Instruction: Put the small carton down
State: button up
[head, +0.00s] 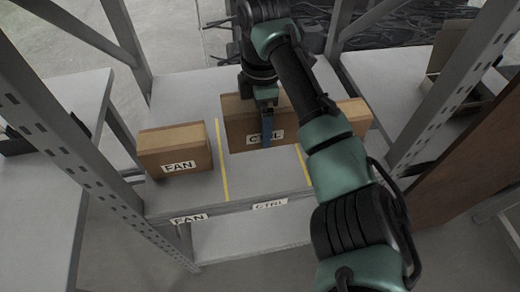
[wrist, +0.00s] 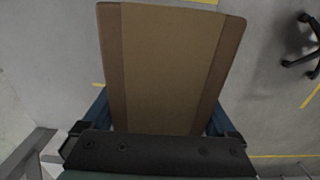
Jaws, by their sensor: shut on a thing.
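My gripper (head: 267,128) is over the middle of the shelf, with a blue finger in front of a brown carton labelled CTRL (head: 240,122). In the wrist view, a brown carton (wrist: 165,70) fills the space between the two blue fingers of my gripper (wrist: 160,122), which is shut on it. The carton looks upright behind the yellow-marked middle bay. I cannot tell whether its underside touches the shelf. My gripper and arm hide part of it.
A carton labelled FAN (head: 175,150) stands in the left bay of the grey shelf (head: 255,180). More brown cardboard (head: 350,116) shows right of my gripper, partly behind my arm. Yellow lines divide the bays. Metal uprights (head: 75,135) stand on both sides.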

notch_tip(320, 180, down, 9)
jog(key=shift+f+b, duration=0.15)
jog(key=shift+b, duration=0.7)
jog(key=shift+f, duration=0.1)
jog(key=o, duration=1.5)
jog(key=shift+o, duration=0.2)
notch_tip(320, 180, up, 12)
jog(key=shift+r+p, duration=0.15)
jog(key=shift+p, duration=1.05)
jog(key=shift+s, duration=0.1)
